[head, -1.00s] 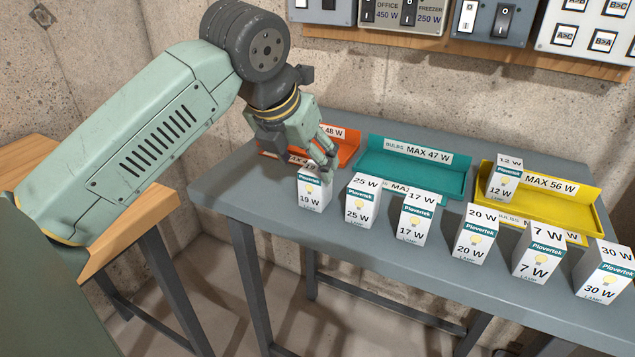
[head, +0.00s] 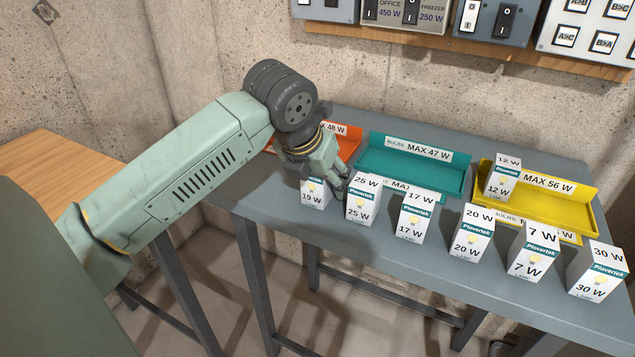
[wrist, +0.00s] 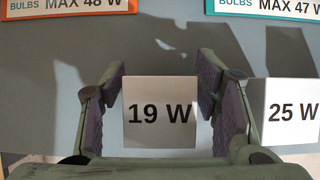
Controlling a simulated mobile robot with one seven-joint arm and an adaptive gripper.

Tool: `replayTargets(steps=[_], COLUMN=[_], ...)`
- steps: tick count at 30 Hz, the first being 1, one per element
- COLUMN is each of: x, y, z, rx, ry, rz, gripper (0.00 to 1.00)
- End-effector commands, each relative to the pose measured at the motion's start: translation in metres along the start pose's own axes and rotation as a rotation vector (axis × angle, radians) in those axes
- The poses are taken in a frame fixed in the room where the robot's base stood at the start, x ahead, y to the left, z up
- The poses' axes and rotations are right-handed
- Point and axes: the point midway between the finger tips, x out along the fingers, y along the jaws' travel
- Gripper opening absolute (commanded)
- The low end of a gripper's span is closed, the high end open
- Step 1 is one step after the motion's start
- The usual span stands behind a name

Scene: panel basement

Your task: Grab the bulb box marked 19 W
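The white bulb box marked 19 W (head: 313,197) stands on the grey table at the left end of the row of boxes. In the wrist view the 19 W box (wrist: 159,112) is between the two fingers of my gripper (wrist: 163,105). My gripper (head: 342,185) is open and low around the box. In the head view it hides the box's top. The 25 W box (wrist: 287,112) is just outside the right finger.
More boxes stand to the right: 25 W (head: 361,202), 17 W (head: 412,217), 20 W (head: 472,235), 7 W (head: 532,252) and 30 W (head: 598,272). Behind are an orange tray (head: 350,142), a teal tray (head: 420,178) and a yellow tray (head: 560,213) holding a 12 W box (head: 502,180).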

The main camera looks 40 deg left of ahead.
Motion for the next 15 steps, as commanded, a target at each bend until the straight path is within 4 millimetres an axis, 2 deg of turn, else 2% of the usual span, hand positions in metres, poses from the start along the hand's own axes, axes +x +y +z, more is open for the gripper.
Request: replayTargets(steps=[2,15], x=[-0.0002,-0.0004], y=[0.0001,0.0001], z=[0.0000,0.0001], rx=[0.000,0.000], ry=[0.000,0.000], rz=[0.000,0.000], gripper=[0.49,0.20])
